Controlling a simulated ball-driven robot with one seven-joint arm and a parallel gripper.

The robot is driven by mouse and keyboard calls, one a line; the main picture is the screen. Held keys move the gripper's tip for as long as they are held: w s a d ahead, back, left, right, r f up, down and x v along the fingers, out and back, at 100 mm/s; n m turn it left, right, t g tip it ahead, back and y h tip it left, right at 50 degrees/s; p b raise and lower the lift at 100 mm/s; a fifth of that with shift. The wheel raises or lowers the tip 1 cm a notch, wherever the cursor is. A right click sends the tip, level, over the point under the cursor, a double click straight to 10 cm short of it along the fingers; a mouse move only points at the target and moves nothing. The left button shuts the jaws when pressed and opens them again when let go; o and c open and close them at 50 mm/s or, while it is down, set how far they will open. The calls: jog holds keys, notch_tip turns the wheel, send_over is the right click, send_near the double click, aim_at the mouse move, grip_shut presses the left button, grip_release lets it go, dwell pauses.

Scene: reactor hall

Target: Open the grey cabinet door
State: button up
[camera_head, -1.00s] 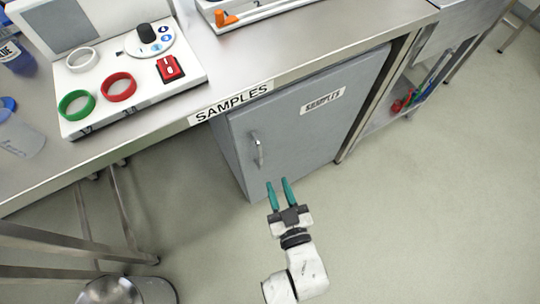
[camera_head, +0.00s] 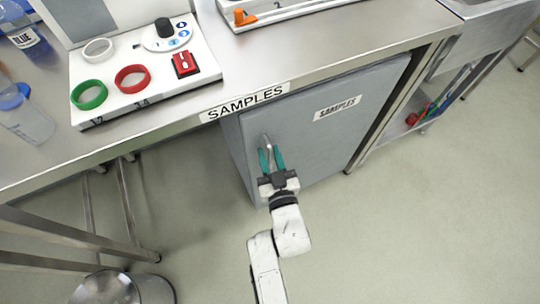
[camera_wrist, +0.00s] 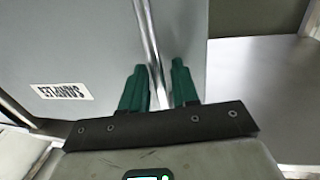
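The grey cabinet door (camera_head: 314,139) is under the steel bench and carries a SAMPLES label. It looks closed. Its metal bar handle (camera_head: 266,143) stands upright near the door's left edge. My gripper (camera_head: 271,157) is at the handle with its green fingers apart, pointing at the door. In the wrist view the handle (camera_wrist: 149,45) runs down between the two fingers of my gripper (camera_wrist: 158,82), with small gaps visible beside it. The lower part of the handle is hidden behind the gripper.
The bench edge (camera_head: 150,134) overhangs the door, with a control panel (camera_head: 135,75) on top. Bench legs and a round metal object (camera_head: 122,288) are at the lower left. A sink unit with a lower shelf (camera_head: 396,136) is on the right. The floor (camera_head: 420,230) at the lower right is clear.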

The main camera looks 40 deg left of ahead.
grip_shut()
dwell(0.3)
dwell(0.3)
